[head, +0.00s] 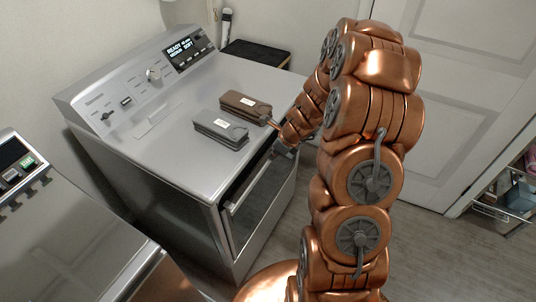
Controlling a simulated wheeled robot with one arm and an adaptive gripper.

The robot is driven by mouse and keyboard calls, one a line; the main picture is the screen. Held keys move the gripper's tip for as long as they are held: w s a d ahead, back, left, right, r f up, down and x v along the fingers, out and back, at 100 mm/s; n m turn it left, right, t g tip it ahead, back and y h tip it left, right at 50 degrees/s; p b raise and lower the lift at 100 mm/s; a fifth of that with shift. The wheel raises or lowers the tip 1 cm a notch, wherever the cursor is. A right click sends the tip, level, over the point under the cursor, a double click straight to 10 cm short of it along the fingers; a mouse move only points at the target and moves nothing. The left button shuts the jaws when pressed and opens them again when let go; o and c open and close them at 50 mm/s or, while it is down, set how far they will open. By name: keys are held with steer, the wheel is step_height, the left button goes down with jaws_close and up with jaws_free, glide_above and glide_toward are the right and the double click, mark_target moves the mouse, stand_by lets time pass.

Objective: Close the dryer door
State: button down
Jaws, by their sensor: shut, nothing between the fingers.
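The silver dryer (165,160) stands at the middle left, with its lit control panel (188,52) at the back. Its door (262,205) is on the front face, below the top edge, with a silver bar (236,206) along its upper part. A dark strip shows between the bar and the dryer's top; I cannot tell how far the door stands open. My gripper (272,123) is shut and empty at the dryer's front right top edge, close to the brown box. My arm hides part of the door's right side.
A grey box (220,128) and a brown box (246,106) lie on the dryer top near its front edge. Another appliance (70,245) stands at the lower left. A white room door (460,90) is at the right, with a wire basket (505,200) beside it. Floor shows between.

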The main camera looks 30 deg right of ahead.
steer(key=shift+w+a+r+b, duration=0.1)
steer(key=shift+w+r+b, duration=0.2)
steer(key=shift+r, duration=1.3)
steer(key=shift+w+a+r+b, duration=0.1)
steer(key=shift+w+r+b, duration=0.2)
steer(key=shift+r, duration=1.25)
steer(key=shift+w+a+r+b, duration=0.1)
steer(key=shift+w+r+b, duration=0.15)
steer(key=shift+r, duration=1.35)
steer(key=shift+s+a+r, duration=0.1)
steer(key=s+a+r+n+g, duration=0.2)
steer(key=s+a+r+n, duration=0.2)
steer(key=s+a+n, duration=0.35)
steer(key=s+a+r+n+g, duration=0.1)
steer(key=s+a+r+n, duration=0.2)
steer(key=s+a+n, duration=0.45)
steer(key=s+r+n+g+h, duration=0.2)
steer(key=s+r+n+g, duration=0.1)
steer(key=s+n, duration=1.1)
steer(key=s, duration=0.5)
steer(key=shift+s+n, duration=0.15)
steer(key=shift+n, duration=0.25)
